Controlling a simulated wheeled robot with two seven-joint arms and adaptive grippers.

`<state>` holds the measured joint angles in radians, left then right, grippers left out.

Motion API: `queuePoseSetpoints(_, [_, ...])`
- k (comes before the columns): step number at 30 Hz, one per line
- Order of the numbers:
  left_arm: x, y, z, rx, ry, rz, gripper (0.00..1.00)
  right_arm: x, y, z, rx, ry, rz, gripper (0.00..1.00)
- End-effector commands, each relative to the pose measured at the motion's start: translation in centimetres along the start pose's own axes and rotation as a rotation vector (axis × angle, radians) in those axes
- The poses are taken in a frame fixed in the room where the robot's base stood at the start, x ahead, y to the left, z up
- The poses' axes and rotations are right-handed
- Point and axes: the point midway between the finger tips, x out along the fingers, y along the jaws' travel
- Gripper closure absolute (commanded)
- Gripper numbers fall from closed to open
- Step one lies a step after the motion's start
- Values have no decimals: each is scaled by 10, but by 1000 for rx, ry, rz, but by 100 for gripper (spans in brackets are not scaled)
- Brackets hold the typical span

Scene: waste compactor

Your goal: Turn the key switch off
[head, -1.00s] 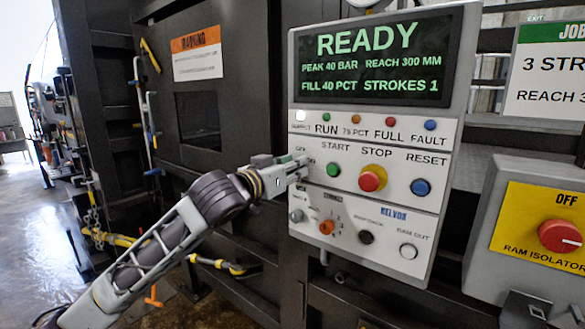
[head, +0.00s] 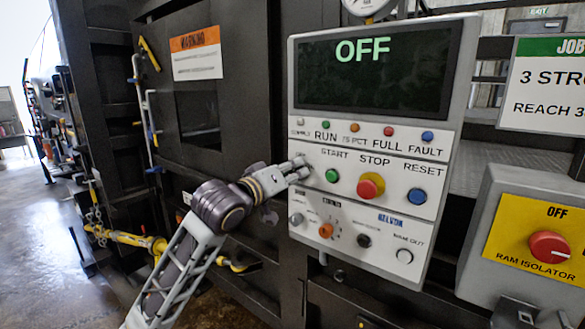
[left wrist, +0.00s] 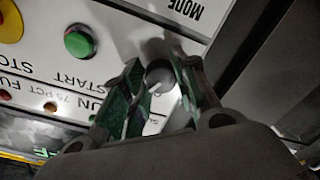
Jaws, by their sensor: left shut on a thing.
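The control panel (head: 365,215) has a dark display (head: 385,75) that reads OFF in green letters. My left gripper (head: 302,168) is at the panel's left edge, left of the green START button (head: 332,176). In the left wrist view, its green-padded fingers (left wrist: 160,92) are shut around the grey round key switch (left wrist: 159,72), one on each side. The fingers hide the switch in the head view and part of it in the wrist view. My right gripper is in neither view.
The red STOP button (head: 370,186) and blue RESET button (head: 418,195) are right of START. An orange selector (head: 326,231) and other knobs sit below. A red ram isolator knob (head: 550,248) is on a separate box at the right.

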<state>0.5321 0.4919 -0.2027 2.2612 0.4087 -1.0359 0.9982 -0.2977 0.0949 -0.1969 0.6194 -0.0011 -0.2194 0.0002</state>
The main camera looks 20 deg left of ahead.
Motion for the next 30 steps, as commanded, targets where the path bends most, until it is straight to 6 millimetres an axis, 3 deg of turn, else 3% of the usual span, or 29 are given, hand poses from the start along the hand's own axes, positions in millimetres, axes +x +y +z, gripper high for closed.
queuePoseSetpoints(11, [0, 2, -2, -255, -10, -3, 95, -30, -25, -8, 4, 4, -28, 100])
queuePoseSetpoints(21, [0, 1, -1, -411, -12, -3, 95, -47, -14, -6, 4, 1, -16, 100])
queuePoseSetpoints(30, [0, 0, -1, -454, -12, -1, 95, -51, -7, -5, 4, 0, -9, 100])
